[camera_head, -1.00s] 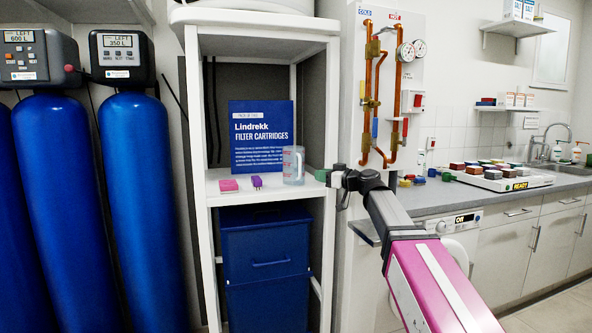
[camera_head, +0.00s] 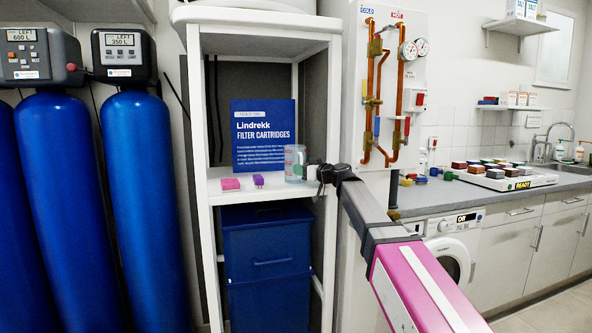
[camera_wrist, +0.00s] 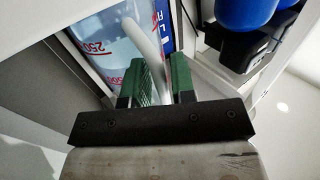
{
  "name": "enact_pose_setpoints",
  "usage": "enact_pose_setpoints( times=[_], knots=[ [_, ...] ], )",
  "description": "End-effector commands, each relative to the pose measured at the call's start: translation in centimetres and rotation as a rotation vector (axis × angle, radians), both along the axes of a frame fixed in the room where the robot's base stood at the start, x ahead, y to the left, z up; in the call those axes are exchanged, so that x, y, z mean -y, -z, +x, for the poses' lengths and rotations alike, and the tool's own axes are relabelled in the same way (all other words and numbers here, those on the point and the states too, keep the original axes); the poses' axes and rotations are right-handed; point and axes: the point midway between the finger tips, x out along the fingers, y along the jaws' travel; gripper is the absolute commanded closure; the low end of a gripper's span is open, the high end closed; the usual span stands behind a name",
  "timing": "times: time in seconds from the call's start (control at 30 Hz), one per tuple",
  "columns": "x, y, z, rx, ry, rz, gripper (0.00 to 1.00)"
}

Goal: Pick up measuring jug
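The measuring jug (camera_head: 293,166) is a clear vessel with a handle on its right side. It stands upright near the right end of the white shelf in the head view. In the wrist view its clear wall (camera_wrist: 100,50) carries red and blue markings. My gripper (camera_head: 310,172) is at the jug's handle side. In the wrist view my gripper's green fingers (camera_wrist: 158,85) stand apart, with the pale clear handle (camera_wrist: 150,35) running down between them. I cannot see whether either finger touches the handle.
A blue filter cartridge box (camera_head: 263,135) stands behind. The shelf's right post (camera_head: 331,120) is close to my arm. Blue tanks (camera_head: 140,190) stand further left.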

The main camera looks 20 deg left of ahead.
Motion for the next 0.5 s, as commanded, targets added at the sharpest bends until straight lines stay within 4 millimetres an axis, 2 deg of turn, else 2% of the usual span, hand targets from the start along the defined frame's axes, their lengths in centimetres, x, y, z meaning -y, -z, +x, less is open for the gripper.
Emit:
enact_pose_setpoints(
  times=[0.17, 0.23, 0.27, 0.5],
  knots=[
    [0.01, 0.02, -0.03, 0.000, 0.001, 0.000, 0.76],
    [0.02, 0.02, -0.02, 0.000, 0.001, 0.000, 0.96],
    [0.02, 0.02, -0.03, 0.000, 0.001, 0.000, 1.00],
    [0.04, 0.00, -0.03, 0.000, 0.001, 0.000, 1.00]
  ],
)
